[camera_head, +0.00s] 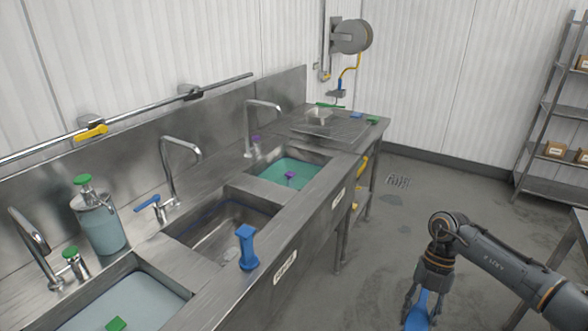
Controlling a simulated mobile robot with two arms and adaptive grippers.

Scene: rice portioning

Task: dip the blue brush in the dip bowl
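My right gripper (421,303) hangs at the lower right, over the floor, pointing down. A blue object (418,315) shows between its fingers and seems gripped; the picture's bottom edge cuts it off, so I cannot tell if it is the brush. Another blue piece (247,248), with a narrow stem and a wider top, stands upright on the sink's front rim. I cannot make out a clear dip bowl; a small pale container (319,115) sits on the far end of the counter. My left gripper is not in view.
The steel counter (215,290) has several basins, two with teal or pale liquid and a middle one that looks empty. Taps and a green-capped bottle (100,222) stand along the back. A shelf rack (550,110) stands at the right; the floor between is open.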

